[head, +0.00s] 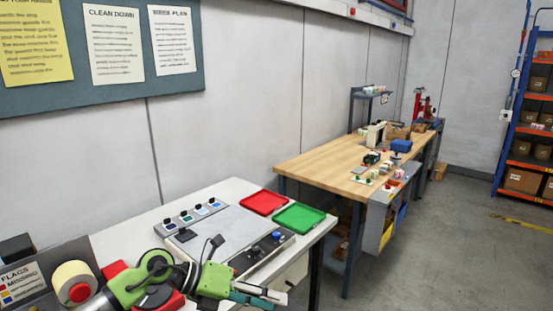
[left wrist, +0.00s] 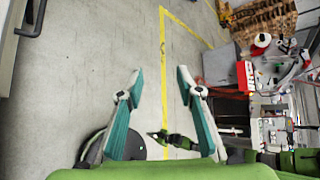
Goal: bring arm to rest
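My left gripper (head: 262,296) is at the bottom of the head view, by the front edge of the white table (head: 228,190). In the left wrist view its two teal, pale-tipped fingers (left wrist: 160,76) stand well apart with nothing between their tips. Behind them is grey floor with a yellow line. My green and grey left arm crosses low over the table's front left.
A red tray (head: 265,202) and a green tray (head: 299,217) lie on the table beside a grey control panel (head: 262,255). A label roll (head: 75,282) is near my arm. A wooden bench (head: 318,165) stands beyond.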

